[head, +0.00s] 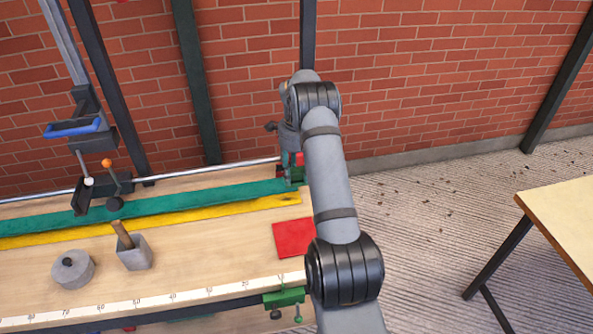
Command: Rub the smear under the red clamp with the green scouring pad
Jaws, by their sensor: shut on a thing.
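My gripper (289,160) is at the far right end of the workbench, at its back edge, partly hidden by my own arm. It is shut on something. A small green patch at its tips fits the green scouring pad (294,176), but it is too small to make out clearly. Small red parts right beside the gripper look like the red clamp (299,159), on the bench's back edge. The smear cannot be seen; the surface around the clamp is hidden or too small to tell.
The workbench (200,265) carries a green strip (160,205), a yellow strip (180,218), a red square (292,238), a grey pot (134,255) with a stick, and a grey round weight (72,268). A green clamp (284,297) grips the front edge. A brick wall stands behind.

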